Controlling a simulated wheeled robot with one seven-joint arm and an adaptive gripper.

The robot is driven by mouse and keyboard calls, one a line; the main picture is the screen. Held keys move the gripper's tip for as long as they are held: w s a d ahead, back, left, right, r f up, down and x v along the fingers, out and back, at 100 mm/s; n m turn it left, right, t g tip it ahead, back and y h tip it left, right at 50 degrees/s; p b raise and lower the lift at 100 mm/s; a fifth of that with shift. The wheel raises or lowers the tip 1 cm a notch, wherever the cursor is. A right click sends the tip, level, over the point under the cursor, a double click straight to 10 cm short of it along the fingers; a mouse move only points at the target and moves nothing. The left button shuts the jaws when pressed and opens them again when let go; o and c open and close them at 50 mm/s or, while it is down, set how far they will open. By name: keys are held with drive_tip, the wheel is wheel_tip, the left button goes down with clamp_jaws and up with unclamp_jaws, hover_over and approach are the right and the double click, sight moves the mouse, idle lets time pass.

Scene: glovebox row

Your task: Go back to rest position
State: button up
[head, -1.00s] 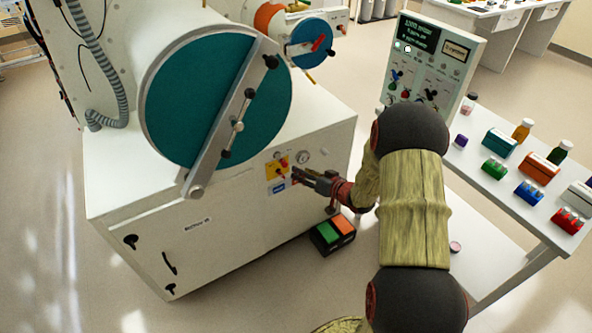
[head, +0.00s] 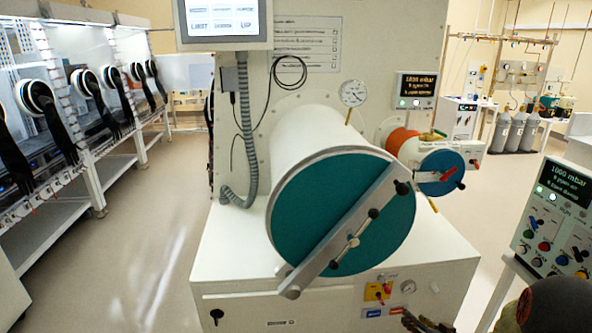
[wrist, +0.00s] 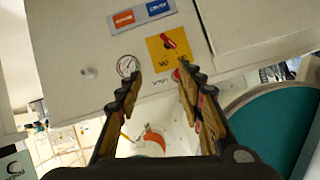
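My gripper (wrist: 158,88) shows in the wrist view with its two fingers apart and nothing between them. It points at the white cabinet front (wrist: 85,40), near the yellow switch plate (wrist: 168,45) with its red knob and a small round gauge (wrist: 128,66). Whether the fingertips touch the panel cannot be told. In the head view only the gripper's tip (head: 424,322) shows at the bottom edge, below the yellow switch plate (head: 378,290). Part of my arm shows at the lower right; the rest is out of frame.
The large chamber with a teal door (head: 340,215) and diagonal bar stands above the cabinet. A smaller blue-door chamber (head: 440,172) is beside it. A control panel (head: 555,220) stands close on the right. Gloveboxes (head: 75,100) line the left. Floor (head: 150,240) is clear between.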

drive_tip(key=s+d+f+m+g+h, duration=0.1)
drive_tip(key=s+d+f+g+h, duration=0.15)
drive_tip(key=s, duration=0.25)
drive_tip(key=s+d+f+g+h, duration=0.1)
drive_tip(key=s+d+f+g, duration=0.2)
drive_tip(key=s, duration=0.2)
drive_tip(key=s+a+r+g, duration=0.2)
drive_tip(key=s+r+g, duration=0.2)
drive_tip(key=s+r, duration=0.35)
drive_tip(key=s+a+r+n+t, duration=0.1)
drive_tip(key=s+a+r, duration=0.3)
drive_tip(key=a+r, duration=0.4)
drive_tip(key=s+a+r+n+y, duration=0.1)
drive_tip(key=s+a+r, duration=0.3)
drive_tip(key=a+r, duration=0.5)
drive_tip(key=s+a+r+n+t+y, duration=0.1)
drive_tip(key=s+a+r, duration=0.4)
drive_tip(key=a+r, duration=0.3)
drive_tip(key=shift+a+r+t, duration=0.25)
drive_tip(key=shift+a+t, duration=0.1)
drive_tip(key=shift+a, duration=0.65)
